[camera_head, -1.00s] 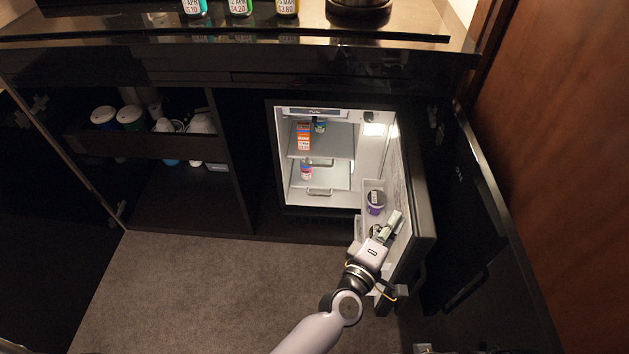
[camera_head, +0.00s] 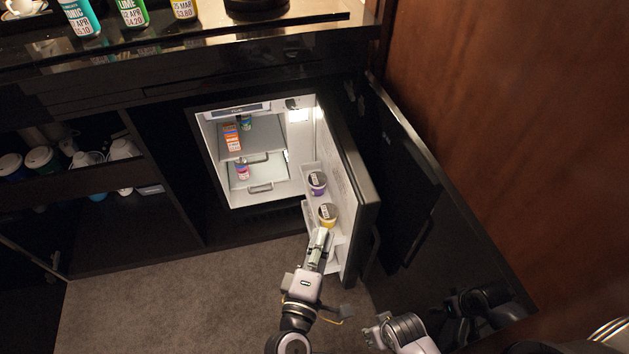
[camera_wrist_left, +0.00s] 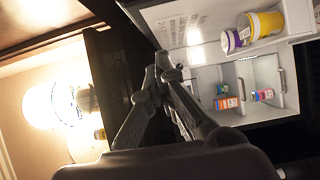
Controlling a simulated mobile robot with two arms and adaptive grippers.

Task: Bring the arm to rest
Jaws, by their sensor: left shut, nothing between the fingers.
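My left gripper (camera_head: 321,236) is in front of the open fridge door's shelves, its fingers together and empty. In the head view its tips overlap the lower edge of a yellow tub (camera_head: 327,214); I cannot tell there whether they touch. In the left wrist view the closed fingers (camera_wrist_left: 163,68) are apart from the yellow tub (camera_wrist_left: 265,24) and the purple tub (camera_wrist_left: 231,42). The purple tub (camera_head: 317,183) stands farther in on the door shelf. Part of my right arm shows at the bottom right; its fingers are not clear.
The fridge door (camera_head: 361,205) stands open to the right of the fridge interior (camera_head: 267,170), which holds an orange carton (camera_head: 232,138) and a small bottle (camera_head: 242,170). A dark cabinet door (camera_head: 440,220) is behind it. Carpet (camera_head: 180,305) is clear to the left.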

